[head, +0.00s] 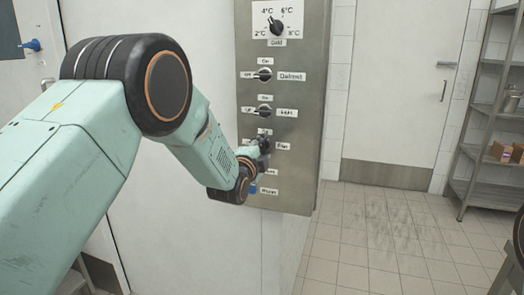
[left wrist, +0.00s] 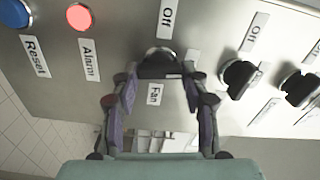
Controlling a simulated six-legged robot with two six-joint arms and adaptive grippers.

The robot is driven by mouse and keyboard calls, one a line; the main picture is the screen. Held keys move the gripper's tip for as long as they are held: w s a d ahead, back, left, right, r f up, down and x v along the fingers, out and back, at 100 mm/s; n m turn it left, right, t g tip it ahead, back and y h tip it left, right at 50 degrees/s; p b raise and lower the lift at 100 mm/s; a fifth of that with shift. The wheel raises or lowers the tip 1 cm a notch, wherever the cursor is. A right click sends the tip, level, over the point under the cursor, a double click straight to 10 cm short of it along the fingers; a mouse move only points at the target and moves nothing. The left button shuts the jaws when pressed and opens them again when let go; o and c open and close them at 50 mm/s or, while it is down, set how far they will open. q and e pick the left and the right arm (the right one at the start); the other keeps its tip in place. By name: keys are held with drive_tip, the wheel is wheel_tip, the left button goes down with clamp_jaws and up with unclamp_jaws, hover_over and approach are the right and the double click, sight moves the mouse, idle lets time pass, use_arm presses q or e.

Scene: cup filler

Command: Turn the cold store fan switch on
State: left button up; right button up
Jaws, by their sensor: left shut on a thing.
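The fan switch is a dark rotary knob on the steel control panel (head: 300,140). In the left wrist view the fan knob (left wrist: 158,62) sits above a label reading Fan (left wrist: 154,94), with an Off label (left wrist: 167,18) at its other side. My left gripper (left wrist: 160,80) has a finger on each side of the knob and is shut on it. In the head view my left gripper (head: 262,150) is at the panel and hides most of the knob. I cannot tell which way the knob points. My right gripper is not in view.
Above the fan switch are the light knob (head: 264,111), defrost knob (head: 263,74) and cold temperature dial (head: 276,25). The wrist view shows a red alarm lamp (left wrist: 79,17) and blue reset button (left wrist: 15,12) nearby. Tiled floor (head: 375,240) is open to the right, with metal shelving (head: 465,188) beyond.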

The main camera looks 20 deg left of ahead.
use_arm(q)
drive_tip(key=shift+f+m, duration=0.1)
drive_tip(key=shift+m, duration=0.7)
drive_tip(key=o, duration=1.2)
drive_tip(key=shift+c, duration=0.2)
drive_tip(key=s, duration=1.2)
drive_tip(key=shift+a, duration=0.2)
